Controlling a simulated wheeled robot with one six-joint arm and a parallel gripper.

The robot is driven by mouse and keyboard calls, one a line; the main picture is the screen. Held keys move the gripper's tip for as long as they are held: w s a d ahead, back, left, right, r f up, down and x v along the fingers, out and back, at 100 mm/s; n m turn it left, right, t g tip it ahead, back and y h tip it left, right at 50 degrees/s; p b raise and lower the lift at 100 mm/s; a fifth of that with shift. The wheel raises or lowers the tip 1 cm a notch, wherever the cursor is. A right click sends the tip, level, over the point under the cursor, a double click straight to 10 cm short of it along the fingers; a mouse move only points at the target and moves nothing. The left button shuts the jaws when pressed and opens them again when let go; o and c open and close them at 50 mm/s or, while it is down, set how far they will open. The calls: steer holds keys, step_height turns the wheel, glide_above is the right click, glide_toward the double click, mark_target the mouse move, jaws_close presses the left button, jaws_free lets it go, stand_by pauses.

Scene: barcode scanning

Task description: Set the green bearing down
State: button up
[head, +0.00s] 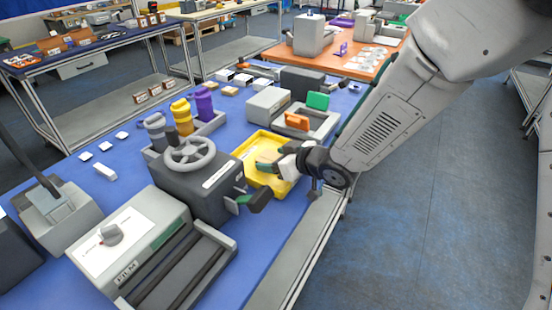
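My gripper (272,165) is over the yellow tray (250,150), with its fingers low near the tray's floor. Something green shows at the fingertips, but it is too small to tell whether it is the green bearing or part of the fingers. I cannot tell whether the fingers are open or shut, or whether the gripper touches the tray. No green bearing can be made out clearly elsewhere. A green block (318,100) stands in a grey holder behind the tray, beside an orange block (297,121).
A dark machine with a grey handwheel (190,154) stands left of the tray. A grey rack holds grey, yellow and purple stacked pieces (182,117). A conveyor-like device (130,245) is in front. Small white blocks (104,171) lie on the blue table (75,205). The floor at right is clear.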

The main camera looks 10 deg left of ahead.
steer(key=shift+s+d+f, duration=0.15)
steer(key=shift+s+f, duration=0.15)
steer(key=shift+f, duration=0.4)
steer(key=shift+r, duration=0.25)
steer(key=shift+d+r, duration=0.1)
steer(key=shift+r, duration=0.15)
steer(key=v, duration=1.1)
steer(key=shift+w+d+r, duration=0.1)
steer(key=shift+d+r, duration=0.05)
steer(key=shift+r, duration=0.3)
